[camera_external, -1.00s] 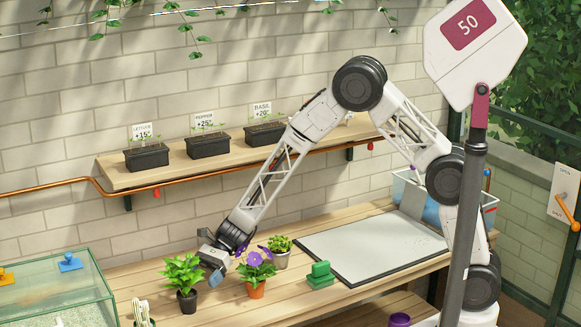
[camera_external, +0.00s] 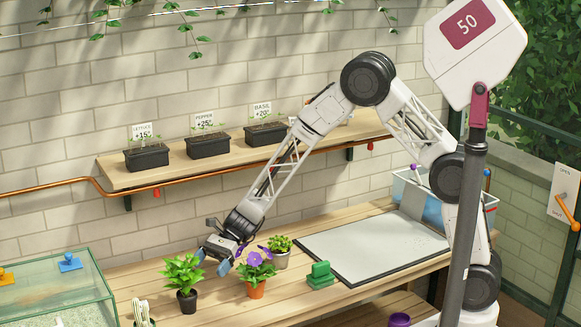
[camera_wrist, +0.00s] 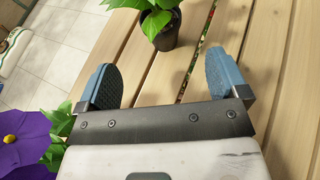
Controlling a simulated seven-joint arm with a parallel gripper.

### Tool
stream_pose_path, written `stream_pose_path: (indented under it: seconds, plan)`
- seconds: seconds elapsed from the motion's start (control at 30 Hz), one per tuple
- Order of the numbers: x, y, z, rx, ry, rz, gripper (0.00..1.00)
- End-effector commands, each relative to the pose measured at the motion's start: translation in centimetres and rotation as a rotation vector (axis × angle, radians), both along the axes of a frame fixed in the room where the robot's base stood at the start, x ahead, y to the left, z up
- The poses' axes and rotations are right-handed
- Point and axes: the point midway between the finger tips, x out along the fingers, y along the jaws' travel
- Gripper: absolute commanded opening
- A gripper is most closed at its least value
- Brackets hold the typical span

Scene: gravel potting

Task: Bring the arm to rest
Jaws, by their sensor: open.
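My gripper (camera_external: 212,266) is low over the wooden table, between the leafy plant in a black pot (camera_external: 186,284) and the purple-flowered plant in an orange pot (camera_external: 257,287). In the wrist view my gripper (camera_wrist: 164,82) shows two blue-grey fingertips wide apart with nothing between them. The black-potted plant (camera_wrist: 160,28) stands beyond the fingertips there, apart from them. The purple flower (camera_wrist: 22,140) shows at the lower left of the wrist view, close beside the gripper body. Any contact with it is hidden.
A small plant in a light pot (camera_external: 280,258) and a green block (camera_external: 320,275) stand right of the flower. A grey-white board (camera_external: 372,246) lies behind. A glass tank (camera_external: 60,295) is at left. A shelf (camera_external: 115,172) with several black planters hangs above.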

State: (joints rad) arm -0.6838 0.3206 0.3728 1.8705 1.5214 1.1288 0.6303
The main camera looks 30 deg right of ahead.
Motion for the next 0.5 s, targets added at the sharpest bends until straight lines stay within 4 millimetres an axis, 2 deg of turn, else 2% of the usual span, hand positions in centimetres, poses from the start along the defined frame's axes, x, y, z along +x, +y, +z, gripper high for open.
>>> stream_pose_path:
  seconds: [0.37, 0.5]
  plan:
    - [0.00, -0.07, 0.08, 0.000, -0.002, 0.001, 0.92]
    - [-0.04, -0.79, 0.65, 0.001, -0.021, 0.014, 0.92]
